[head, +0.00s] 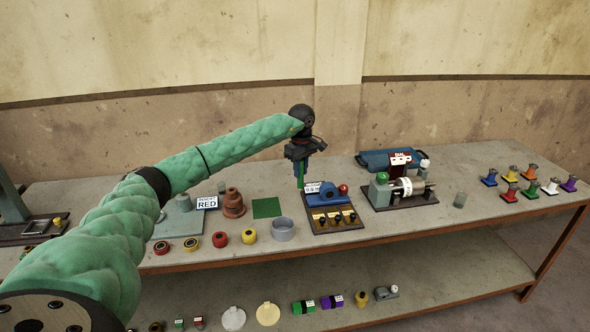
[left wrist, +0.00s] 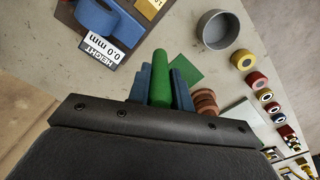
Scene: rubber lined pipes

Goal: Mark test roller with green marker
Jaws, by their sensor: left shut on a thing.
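My left gripper (head: 301,170) is shut on the green marker (head: 300,180) and holds it upright, pointing down, above the table between the green square and the blue height gauge. In the left wrist view the green marker (left wrist: 162,72) stands between the two blue fingers (left wrist: 160,88). A white roller (head: 408,186) lies across a machine on a dark base, right of my gripper; I cannot tell for certain that it is the test roller. I see no mark on it. My right gripper is not in view.
The blue gauge (head: 327,194) stands on a dark board close to my gripper. A grey cup (head: 283,229), green square (head: 266,208) and brown stepped piece (head: 233,203) lie near.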

